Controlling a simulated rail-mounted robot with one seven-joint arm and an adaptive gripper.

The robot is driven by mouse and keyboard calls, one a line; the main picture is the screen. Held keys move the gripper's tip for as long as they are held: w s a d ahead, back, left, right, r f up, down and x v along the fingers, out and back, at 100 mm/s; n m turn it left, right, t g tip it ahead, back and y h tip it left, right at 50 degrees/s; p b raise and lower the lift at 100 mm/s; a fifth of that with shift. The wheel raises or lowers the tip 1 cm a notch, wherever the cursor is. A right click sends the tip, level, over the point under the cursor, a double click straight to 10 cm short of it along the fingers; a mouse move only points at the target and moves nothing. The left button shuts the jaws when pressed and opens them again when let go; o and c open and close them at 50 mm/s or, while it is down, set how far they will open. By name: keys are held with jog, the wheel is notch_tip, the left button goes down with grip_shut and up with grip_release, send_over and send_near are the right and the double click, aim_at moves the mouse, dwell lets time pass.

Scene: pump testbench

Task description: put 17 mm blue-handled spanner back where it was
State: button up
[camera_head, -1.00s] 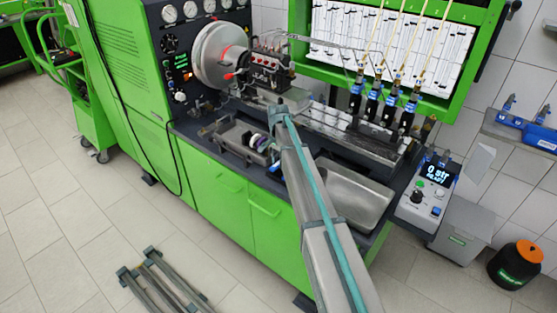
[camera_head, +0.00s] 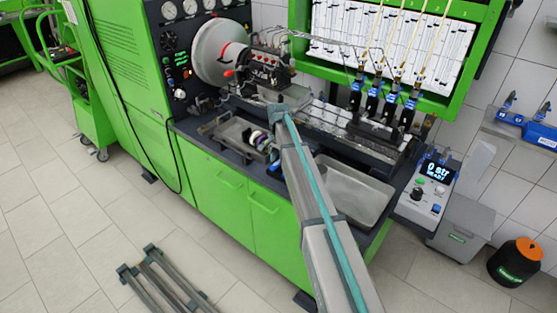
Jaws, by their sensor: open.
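I cannot make out the 17 mm blue-handled spanner. My arm rises from the bottom edge to a joint just in front of the bench. My gripper is not clearly visible; the arm hides part of the bench behind it. A small dark shape with a hint of blue shows just left of the arm, too small to identify.
The green test bench (camera_head: 215,185) carries a pump (camera_head: 265,72) beside a large grey disc (camera_head: 220,52). Several injectors stand at its right. An empty-looking steel tray (camera_head: 355,190) lies right of my arm. A control box (camera_head: 427,190) stands at the right end. Floor rails (camera_head: 160,280) lie at front left.

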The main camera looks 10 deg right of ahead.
aim_at(278, 162)
notch_tip(278, 162, up, 13)
jog(key=b, duration=0.3)
jog(key=shift+f+b, duration=0.2)
jog(key=shift+b, duration=0.2)
